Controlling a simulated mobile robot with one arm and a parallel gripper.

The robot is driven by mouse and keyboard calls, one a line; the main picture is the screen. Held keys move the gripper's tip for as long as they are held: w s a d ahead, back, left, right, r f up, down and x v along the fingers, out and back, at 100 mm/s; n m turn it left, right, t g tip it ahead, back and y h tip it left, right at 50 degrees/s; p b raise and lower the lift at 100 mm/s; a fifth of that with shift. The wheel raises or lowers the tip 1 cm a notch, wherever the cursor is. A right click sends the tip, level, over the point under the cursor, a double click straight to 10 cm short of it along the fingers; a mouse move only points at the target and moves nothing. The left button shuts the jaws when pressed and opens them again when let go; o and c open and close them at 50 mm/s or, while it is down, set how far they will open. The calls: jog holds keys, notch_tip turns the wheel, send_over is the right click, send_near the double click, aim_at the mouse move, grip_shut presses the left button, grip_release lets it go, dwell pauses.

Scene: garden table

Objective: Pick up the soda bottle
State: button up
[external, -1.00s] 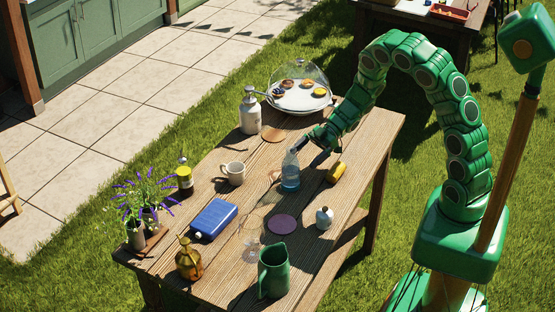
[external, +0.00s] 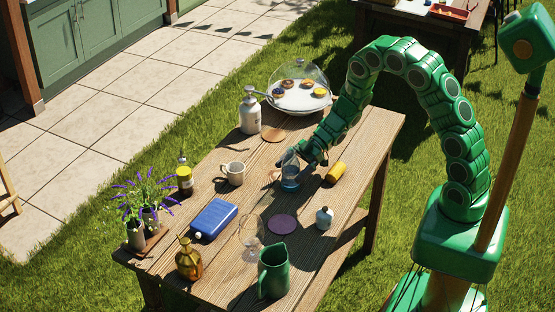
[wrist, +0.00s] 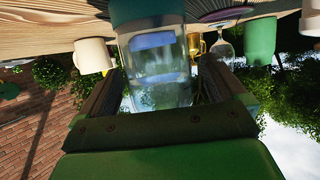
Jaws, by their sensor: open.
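In the wrist view the clear bottle (wrist: 158,72) fills the space between my two fingers, one on each side. My gripper (wrist: 157,90) is open around the bottle. I cannot tell whether either finger touches it.
The beige mug (external: 233,173) is left of the bottle, the yellow cylinder (external: 336,173) right. A domed tray (external: 300,105) is behind.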

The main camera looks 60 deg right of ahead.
jog(key=shift+w+a+f, duration=0.1)
jog(key=shift+w+a, duration=0.05)
jog(key=shift+a, duration=0.1)
jog(key=shift+c, duration=0.5)
jog(key=c, duration=1.3)
jog(key=shift+r, duration=0.25)
jog(key=shift+r, duration=1.3)
jog(key=s+d+r, duration=0.2)
jog(key=s+r, duration=0.7)
jog(key=s, duration=0.4)
jog(key=shift+s+r, duration=0.25)
jog(key=shift+r, duration=0.15)
